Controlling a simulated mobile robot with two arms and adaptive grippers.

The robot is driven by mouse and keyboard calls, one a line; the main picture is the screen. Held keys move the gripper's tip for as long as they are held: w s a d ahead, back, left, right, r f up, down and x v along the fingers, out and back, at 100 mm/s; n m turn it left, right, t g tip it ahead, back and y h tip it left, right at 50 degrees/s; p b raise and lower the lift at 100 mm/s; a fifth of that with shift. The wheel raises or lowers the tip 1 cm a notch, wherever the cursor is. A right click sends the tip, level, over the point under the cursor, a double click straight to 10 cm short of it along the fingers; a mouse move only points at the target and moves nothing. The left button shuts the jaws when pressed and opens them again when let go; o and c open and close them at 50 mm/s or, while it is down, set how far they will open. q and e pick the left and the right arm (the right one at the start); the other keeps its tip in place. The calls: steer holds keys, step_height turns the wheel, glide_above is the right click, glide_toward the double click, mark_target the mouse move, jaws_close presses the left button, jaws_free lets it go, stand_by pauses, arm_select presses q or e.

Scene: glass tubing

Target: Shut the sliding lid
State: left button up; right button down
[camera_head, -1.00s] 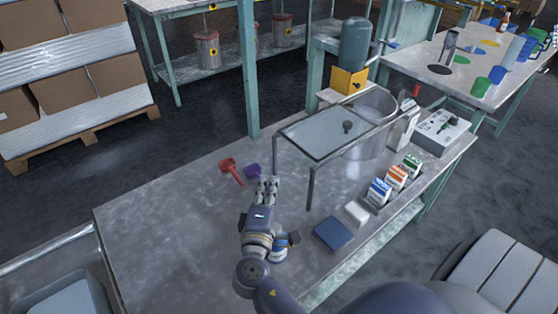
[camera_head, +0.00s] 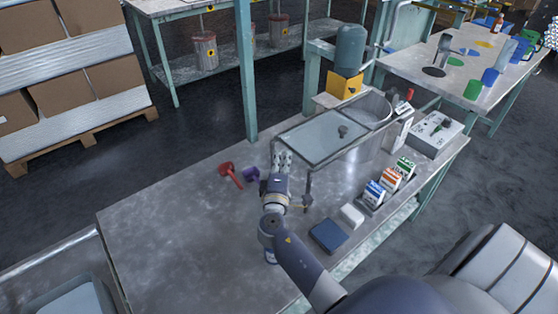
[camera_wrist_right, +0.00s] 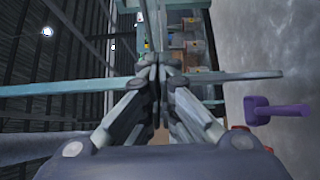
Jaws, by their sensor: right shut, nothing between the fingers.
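The sliding lid is a glass panel (camera_head: 316,142) with a dark knob (camera_head: 342,131), lying on a raised metal rail frame. It sits left of a round clear tank (camera_head: 371,111), whose top is largely uncovered. My right gripper (camera_head: 282,155) is shut and empty at the lid's left end, beside the frame's left side. In the right wrist view the shut fingertips (camera_wrist_right: 158,64) point at a thin pale-teal horizontal edge (camera_wrist_right: 230,77); I cannot tell whether they touch it. My left gripper is not in view.
A red scoop (camera_head: 229,173) and a purple scoop (camera_head: 251,174) lie left of my gripper. A blue box (camera_head: 327,235), a white block (camera_head: 352,215) and several cartons (camera_head: 390,180) stand along the front right. The table's left part is clear.

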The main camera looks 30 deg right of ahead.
mark_target(295, 151)
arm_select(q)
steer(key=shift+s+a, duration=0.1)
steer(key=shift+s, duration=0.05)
arm_select(e)
steer(key=d, duration=0.5)
steer(key=shift+w+b, duration=0.2)
steer(key=shift+b, duration=0.1)
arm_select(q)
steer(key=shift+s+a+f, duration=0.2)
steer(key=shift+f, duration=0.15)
arm_select(e)
steer(key=shift+a, duration=0.1)
